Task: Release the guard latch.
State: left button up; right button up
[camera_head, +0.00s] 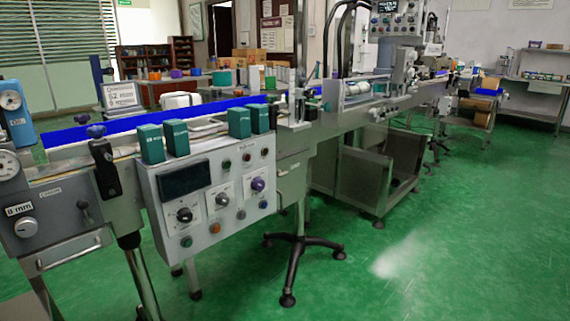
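The sleeve applicator line (340,125) runs from the left foreground to the back right. I cannot tell for sure which part is the guard latch. A black bracket (106,168) with a dark knob above it is fixed to the front of the conveyor at the left. A grey box (60,222) at the far left carries a dial marked 8 mm, a small dark knob (83,204) and a bar handle (68,253). Neither of my grippers is in view.
A control panel (230,212) with knobs and a dark display hangs on the conveyor's front. Several green boxes (176,138) stand above it. A black star-shaped foot (290,268) spreads on the floor. The green floor (430,270) at the front right is clear.

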aim_at(280, 173)
jog(key=i, duration=0.25)
jog(key=i+l, duration=0.2)
jog(key=i+l+u, duration=0.1)
jog(key=l, duration=0.35)
jog(key=i+l+u, duration=0.1)
jog(key=i+l, duration=0.4)
jog(key=l, duration=0.15)
jog(key=i+l+u, duration=0.1)
jog(key=l, duration=0.25)
jog(key=i, duration=0.05)
